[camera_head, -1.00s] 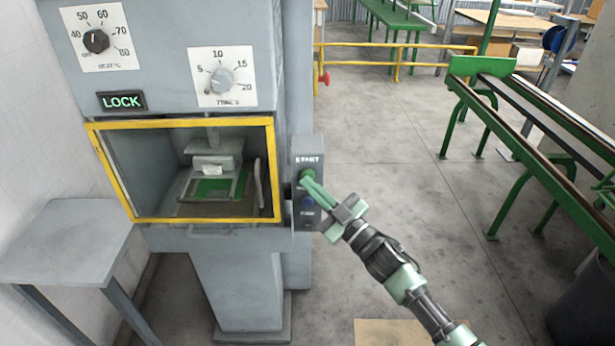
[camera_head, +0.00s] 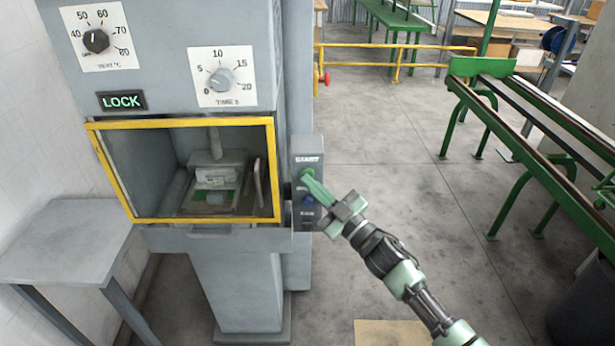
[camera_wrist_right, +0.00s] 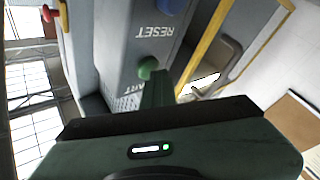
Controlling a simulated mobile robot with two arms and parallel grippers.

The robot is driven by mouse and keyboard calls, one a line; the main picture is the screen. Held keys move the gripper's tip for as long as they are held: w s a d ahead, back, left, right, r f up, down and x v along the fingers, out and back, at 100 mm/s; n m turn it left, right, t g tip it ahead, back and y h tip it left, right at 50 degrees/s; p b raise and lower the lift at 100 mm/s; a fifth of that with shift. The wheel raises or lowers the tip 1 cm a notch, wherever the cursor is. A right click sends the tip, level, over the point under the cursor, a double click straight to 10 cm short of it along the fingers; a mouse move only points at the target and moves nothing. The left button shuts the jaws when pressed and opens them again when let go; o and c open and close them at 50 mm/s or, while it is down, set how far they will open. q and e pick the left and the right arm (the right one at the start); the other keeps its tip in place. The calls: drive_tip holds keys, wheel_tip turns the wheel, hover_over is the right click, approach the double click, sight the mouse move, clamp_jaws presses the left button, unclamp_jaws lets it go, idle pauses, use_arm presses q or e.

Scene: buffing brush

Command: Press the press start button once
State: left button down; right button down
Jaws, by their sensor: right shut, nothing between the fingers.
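The grey press has a control box (camera_head: 308,150) on its right side, labelled START. The green start button (camera_head: 306,173) is near the top of the box, mostly behind my fingertips; it also shows in the right wrist view (camera_wrist_right: 148,67). My right gripper (camera_head: 312,183) is shut and empty, its fingertips at the green button. I cannot tell whether they still touch it. Inside the yellow-framed window (camera_head: 200,122), the press head (camera_head: 217,170) is down over a green piece (camera_head: 216,197). A lit LOCK sign (camera_head: 122,101) is above. My left gripper is not in view.
A blue button (camera_head: 308,201) is just below the green one; the wrist view shows RESET lettering beside it (camera_wrist_right: 171,5). Two dials (camera_head: 96,41) are on the press front. A grey side table (camera_head: 65,240) stands left. The floor at right is clear up to a green conveyor (camera_head: 530,110).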

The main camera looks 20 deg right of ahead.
drive_tip(key=shift+s, duration=0.1)
drive_tip(key=shift+s+a+p, duration=0.25)
drive_tip(key=shift+s+p, duration=0.15)
drive_tip(key=shift+s, duration=0.4)
drive_tip(key=s+p, duration=0.1)
drive_tip(key=s, duration=0.1)
drive_tip(key=s+a, duration=0.1)
drive_tip(key=s, duration=0.1)
drive_tip(key=shift+s+a+p, duration=0.15)
drive_tip(key=shift+s+p, duration=0.25)
drive_tip(key=shift+f, duration=0.1)
idle(0.4)
